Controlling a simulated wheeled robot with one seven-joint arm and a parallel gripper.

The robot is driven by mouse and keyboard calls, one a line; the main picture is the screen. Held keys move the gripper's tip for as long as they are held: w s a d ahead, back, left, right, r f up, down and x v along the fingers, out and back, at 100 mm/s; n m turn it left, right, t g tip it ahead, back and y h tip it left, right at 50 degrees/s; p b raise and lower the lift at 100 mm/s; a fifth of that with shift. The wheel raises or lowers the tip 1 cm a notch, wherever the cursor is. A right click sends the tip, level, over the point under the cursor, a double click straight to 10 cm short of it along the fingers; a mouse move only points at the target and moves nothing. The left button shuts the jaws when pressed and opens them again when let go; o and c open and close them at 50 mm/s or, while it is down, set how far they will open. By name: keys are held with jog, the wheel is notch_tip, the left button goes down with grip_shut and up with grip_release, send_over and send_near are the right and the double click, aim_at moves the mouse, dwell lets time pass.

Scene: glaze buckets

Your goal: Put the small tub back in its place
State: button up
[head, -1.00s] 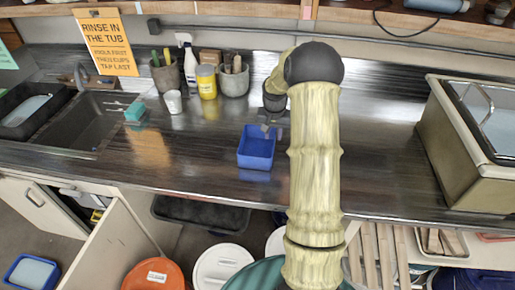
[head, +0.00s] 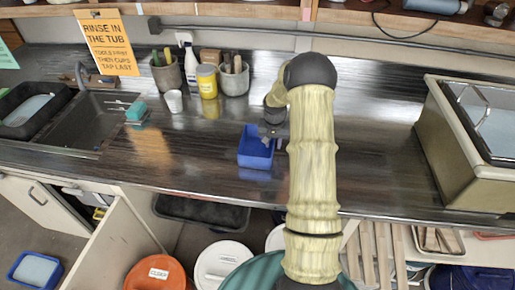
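The small blue tub (head: 254,157) is at the middle of the dark counter, left of my arm, open side up. Its blue reflection shows on the counter just below it; I cannot tell whether it rests there or hangs slightly above. My gripper (head: 267,138) points down at the tub's back right rim and overlaps it in the picture. The fingers are small and dark, and partly hidden, so I cannot tell whether they are open or shut on the rim.
A sink (head: 88,122) is at the left, below an orange sign (head: 108,42) reading "RINSE IN THE TUB". Pots, a spray bottle (head: 190,68) and a yellow can (head: 207,82) stand behind. A beige machine (head: 455,150) is at the right. An open cabinet door (head: 115,245) and buckets are below.

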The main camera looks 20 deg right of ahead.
grip_shut()
notch_tip(320, 180, up, 10)
jog(key=shift+r+b, duration=0.1)
jog(key=shift+b, duration=1.1)
